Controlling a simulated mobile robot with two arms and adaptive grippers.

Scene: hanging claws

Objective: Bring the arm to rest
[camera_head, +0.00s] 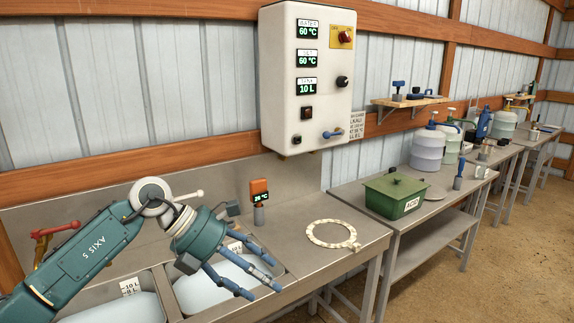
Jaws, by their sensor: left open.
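My left arm comes in from the lower left, a green link marked AXIS 5. Its left gripper (262,280) is open and empty, with blue-grey fingers spread apart. It hangs above the front of a metal sink bench (290,305), over the right basin (190,291). A pale ring-shaped thing (331,234) lies flat on the bench top to the right of the gripper, apart from it. My right gripper is not in view.
A white control box (310,120) hangs on the wall above. An orange thermometer display (260,192) stands behind the gripper. A red-handled tap (55,230) is at left. A green ACID box (394,196) and several jugs (428,148) stand on tables at right. Open floor (510,250) lies at right.

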